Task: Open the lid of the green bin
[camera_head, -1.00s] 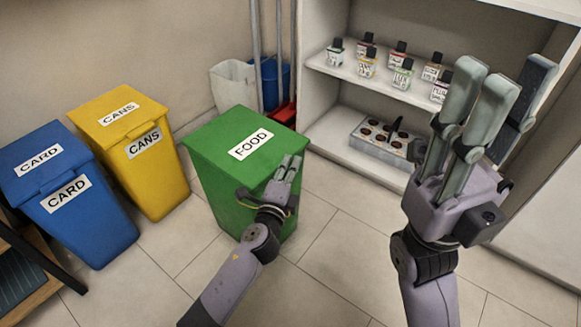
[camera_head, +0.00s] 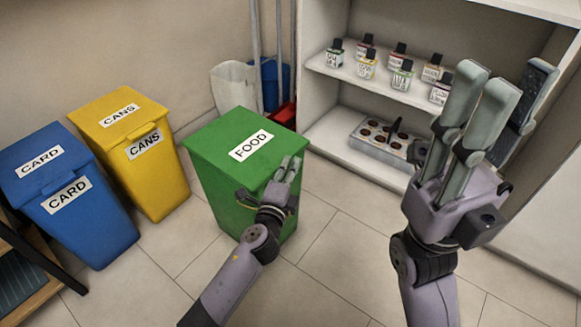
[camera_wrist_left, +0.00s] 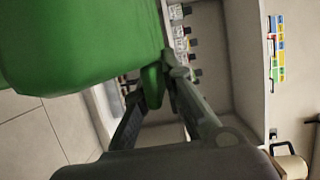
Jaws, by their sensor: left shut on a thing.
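The green bin (camera_head: 222,185) stands on the floor with its lid (camera_head: 222,140) down, a white FOOD label on top. My left gripper (camera_head: 288,170) is at the lid's front right edge. In the left wrist view its fingers (camera_wrist_left: 165,85) are shut on a small green tab of the lid (camera_wrist_left: 152,88), with the green bin (camera_wrist_left: 80,45) filling the upper left. My right gripper (camera_head: 490,105) is raised at the right, fingers spread apart and empty, away from the bin.
A yellow CANS bin (camera_head: 160,180) and a blue CARD bin (camera_head: 95,225) stand to the left. A white shelf unit (camera_head: 330,130) with several small bottles and a grey tray (camera_head: 372,146) is behind at the right. A white bin (camera_head: 232,88) and poles stand behind. The floor in front is clear.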

